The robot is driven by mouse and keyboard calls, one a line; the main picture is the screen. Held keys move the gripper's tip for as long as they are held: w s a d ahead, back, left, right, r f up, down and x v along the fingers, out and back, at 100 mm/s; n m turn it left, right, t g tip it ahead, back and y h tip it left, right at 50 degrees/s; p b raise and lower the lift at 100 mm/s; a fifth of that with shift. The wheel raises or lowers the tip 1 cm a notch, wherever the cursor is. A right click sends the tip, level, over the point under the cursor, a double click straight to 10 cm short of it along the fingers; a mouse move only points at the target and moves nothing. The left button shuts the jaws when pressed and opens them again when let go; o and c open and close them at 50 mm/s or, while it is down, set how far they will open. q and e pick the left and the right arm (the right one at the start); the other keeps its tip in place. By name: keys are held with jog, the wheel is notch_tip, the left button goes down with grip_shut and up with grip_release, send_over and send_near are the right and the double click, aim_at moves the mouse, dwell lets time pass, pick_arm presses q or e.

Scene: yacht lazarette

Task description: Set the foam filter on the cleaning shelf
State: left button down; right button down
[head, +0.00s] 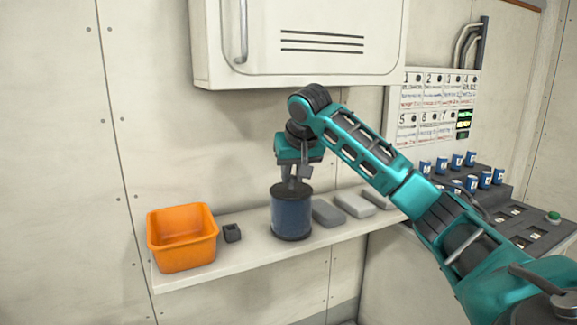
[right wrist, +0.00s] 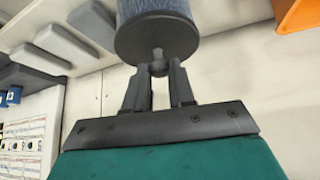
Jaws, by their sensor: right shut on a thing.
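The foam filter (head: 291,216) appears as a blue cylinder with dark end caps and a small knob on top. It is upright over the middle of the white cleaning shelf (head: 240,262). I cannot tell whether its base touches the shelf. My right gripper (head: 292,184) points down from above and is shut on the filter's top knob. The right wrist view shows both fingers (right wrist: 158,72) around the knob, with the filter (right wrist: 156,32) beyond them. My left gripper is not in view.
An orange bin (head: 182,263) stands at the shelf's left end, with a small dark block (head: 232,233) beside it. Several grey blocks (head: 354,204) lie close to the filter's right. A white cabinet (head: 300,45) hangs above. A panel with blue pieces (head: 498,176) is at right.

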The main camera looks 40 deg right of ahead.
jog(key=shift+w+d+p, duration=0.15)
jog(key=shift+w+d, duration=0.2)
jog(key=shift+w, duration=0.3)
jog(key=shift+w+d+p, duration=0.1)
jog(key=shift+w+d, duration=0.25)
jog(key=shift+w, duration=0.3)
jog(key=shift+w+d+p, duration=0.15)
jog(key=shift+w+d, duration=0.2)
jog(key=shift+w, duration=0.3)
jog(key=shift+s+f, duration=0.1)
jog(key=shift+f, duration=0.3)
jog(key=c, duration=1)
grip_release()
jog(key=shift+o, duration=0.2)
